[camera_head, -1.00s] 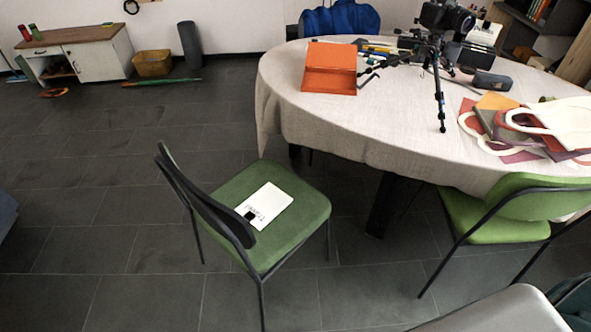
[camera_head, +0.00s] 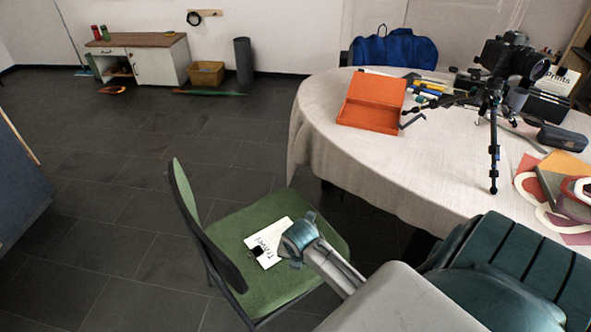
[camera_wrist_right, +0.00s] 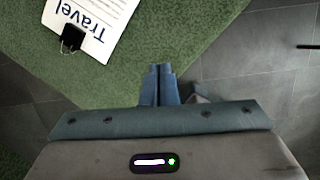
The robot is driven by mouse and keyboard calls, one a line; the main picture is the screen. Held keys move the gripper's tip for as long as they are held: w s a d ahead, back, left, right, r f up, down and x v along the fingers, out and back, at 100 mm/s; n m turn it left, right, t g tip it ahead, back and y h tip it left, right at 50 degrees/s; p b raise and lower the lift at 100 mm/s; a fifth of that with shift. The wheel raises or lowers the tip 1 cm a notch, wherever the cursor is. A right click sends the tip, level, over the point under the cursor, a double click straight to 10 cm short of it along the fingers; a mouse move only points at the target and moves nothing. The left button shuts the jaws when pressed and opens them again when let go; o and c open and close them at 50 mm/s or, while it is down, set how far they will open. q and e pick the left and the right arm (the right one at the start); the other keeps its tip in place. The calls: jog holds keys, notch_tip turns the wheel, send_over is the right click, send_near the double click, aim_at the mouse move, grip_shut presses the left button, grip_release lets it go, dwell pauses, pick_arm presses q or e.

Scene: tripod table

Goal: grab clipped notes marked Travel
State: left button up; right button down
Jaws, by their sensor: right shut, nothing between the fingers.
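The clipped notes marked Travel (camera_head: 266,244) are white sheets with a black clip, lying flat on the green seat of a chair (camera_head: 318,232). In the right wrist view the notes (camera_wrist_right: 100,14) are at the upper left, with the word Travel upside down and the black clip at their edge. My right gripper (camera_wrist_right: 159,70) is shut and empty, over the seat and to the right of the notes, apart from them. In the head view my right gripper (camera_head: 291,240) and arm cover the right part of the notes. My left gripper does not show.
A round table (camera_head: 340,168) with a cloth stands behind the chair, holding an orange box (camera_head: 371,100), a camera tripod (camera_head: 493,130) and several bags (camera_head: 568,185). The chair's dark backrest (camera_head: 205,232) rises on the left. Open floor lies left of the chair.

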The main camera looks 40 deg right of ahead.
aim_at(276, 241)
jog(key=w+f+n, duration=0.1)
jog(key=f, duration=0.1)
jog(key=w+d+f+n+b, duration=0.1)
jog(key=f, duration=0.2)
jog(key=w+d+f+n, duration=0.1)
jog(key=f, duration=0.2)
jog(key=shift+w+d+f, duration=0.1)
jog(key=shift+w+d, duration=0.05)
jog(key=shift+d, duration=0.05)
jog(key=shift+w+d, duration=0.8)
jog(key=shift+w, duration=0.25)
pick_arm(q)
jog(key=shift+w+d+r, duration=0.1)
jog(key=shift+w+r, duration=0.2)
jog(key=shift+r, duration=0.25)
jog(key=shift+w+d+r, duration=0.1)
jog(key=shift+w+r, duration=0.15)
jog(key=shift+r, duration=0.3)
pick_arm(e)
jog(key=shift+w+d, duration=0.45)
jog(key=shift+w, duration=0.1)
